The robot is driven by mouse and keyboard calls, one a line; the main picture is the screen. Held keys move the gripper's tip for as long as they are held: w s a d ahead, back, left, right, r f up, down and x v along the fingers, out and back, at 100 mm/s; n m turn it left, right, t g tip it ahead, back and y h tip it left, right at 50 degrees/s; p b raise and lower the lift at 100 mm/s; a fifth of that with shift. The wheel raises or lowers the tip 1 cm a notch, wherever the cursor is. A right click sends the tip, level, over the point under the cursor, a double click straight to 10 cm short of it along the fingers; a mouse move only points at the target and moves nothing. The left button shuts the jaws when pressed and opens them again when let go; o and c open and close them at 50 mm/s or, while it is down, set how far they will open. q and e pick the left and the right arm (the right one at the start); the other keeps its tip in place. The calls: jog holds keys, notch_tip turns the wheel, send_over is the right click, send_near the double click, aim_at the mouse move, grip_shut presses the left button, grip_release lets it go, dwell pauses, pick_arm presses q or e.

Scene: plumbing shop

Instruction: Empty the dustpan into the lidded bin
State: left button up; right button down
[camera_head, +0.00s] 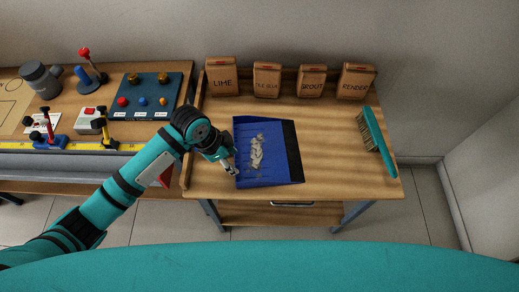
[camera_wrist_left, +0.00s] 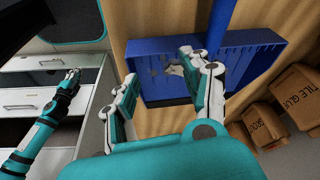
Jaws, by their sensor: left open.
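The blue dustpan (camera_head: 279,176) lies on the wooden bench top, its black lip to the right. A heap of pale grey debris (camera_head: 256,152) sits in it. My left gripper (camera_head: 232,169) is open at the dustpan's left side, with nothing seen between its fingers. In the left wrist view the fingers (camera_wrist_left: 160,78) are apart over the dustpan (camera_wrist_left: 262,62), and its blue handle (camera_wrist_left: 219,25) runs upward. Contact cannot be told. My right gripper (camera_wrist_left: 70,80) shows small at the left of the wrist view, its jaws unclear. I see no lidded bin.
A teal brush (camera_head: 378,142) lies at the bench's right edge. Several cardboard boxes, such as the LIME box (camera_head: 222,77), line the back.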

pick_arm(q)
jog(key=w+a+r, duration=0.1)
jog(key=w+a, duration=0.1)
jog(key=w+a+r+m+y, duration=0.1)
jog(key=w+a, duration=0.1)
jog(key=w+a+r+m, duration=0.1)
jog(key=w+a, duration=0.1)
jog(key=w, duration=0.1)
jog(key=shift+a+r+g+y, duration=0.25)
jog(key=shift+a+g+y, duration=0.05)
jog(key=shift+g, duration=0.1)
jog(key=shift+w+a+r, duration=0.15)
jog(key=shift+a+r, duration=0.05)
pick_arm(e)
jog(key=shift+d+r, duration=0.1)
jog(key=shift+d, duration=0.15)
pick_arm(q)
jog(key=shift+d, duration=0.1)
jog(key=shift+f, duration=0.15)
